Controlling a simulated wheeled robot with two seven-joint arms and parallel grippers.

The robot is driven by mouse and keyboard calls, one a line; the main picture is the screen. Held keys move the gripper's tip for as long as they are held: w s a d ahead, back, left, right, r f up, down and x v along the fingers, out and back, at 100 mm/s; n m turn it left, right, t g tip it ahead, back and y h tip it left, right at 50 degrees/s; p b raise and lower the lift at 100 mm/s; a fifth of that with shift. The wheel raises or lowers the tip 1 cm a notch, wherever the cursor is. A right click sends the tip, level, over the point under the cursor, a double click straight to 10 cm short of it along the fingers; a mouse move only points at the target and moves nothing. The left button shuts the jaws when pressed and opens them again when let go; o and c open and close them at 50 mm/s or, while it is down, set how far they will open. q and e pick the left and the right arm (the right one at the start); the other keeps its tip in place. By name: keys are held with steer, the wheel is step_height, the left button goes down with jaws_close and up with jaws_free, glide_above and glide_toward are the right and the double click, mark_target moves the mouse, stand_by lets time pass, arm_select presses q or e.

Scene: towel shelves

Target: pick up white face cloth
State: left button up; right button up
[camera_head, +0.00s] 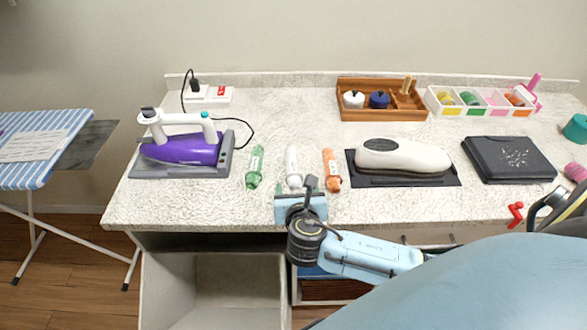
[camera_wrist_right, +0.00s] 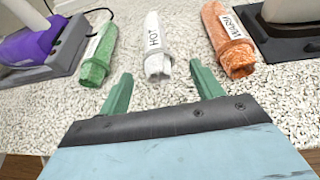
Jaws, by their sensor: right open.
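The white face cloth (camera_head: 293,165) is a rolled white cloth with a label on the worktop, between a green roll (camera_head: 255,167) and an orange roll (camera_head: 331,168). In the right wrist view the white cloth (camera_wrist_right: 156,50) lies ahead of my right gripper (camera_wrist_right: 160,76), roughly centred between its green fingers, and its label reads HOT. My right gripper (camera_head: 300,193) is open and empty at the near end of the cloth, over the front of the worktop. In the head view its fingertips are hard to make out. My left gripper is not in view.
A purple iron (camera_head: 184,149) stands on a grey base at left, and a white device (camera_head: 403,156) on a black mat at right. A wooden tray (camera_head: 382,112) stands behind. Bare worktop (camera_head: 290,115) lies behind the rolls. An open grey bin (camera_head: 215,290) is below the front edge.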

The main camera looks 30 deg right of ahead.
mark_target(296, 186)
steer(key=x, duration=0.3)
steer(key=shift+w+f, duration=0.15)
steer(key=shift+w, duration=0.15)
steer(key=shift+c, duration=0.3)
steer(key=c, duration=1)
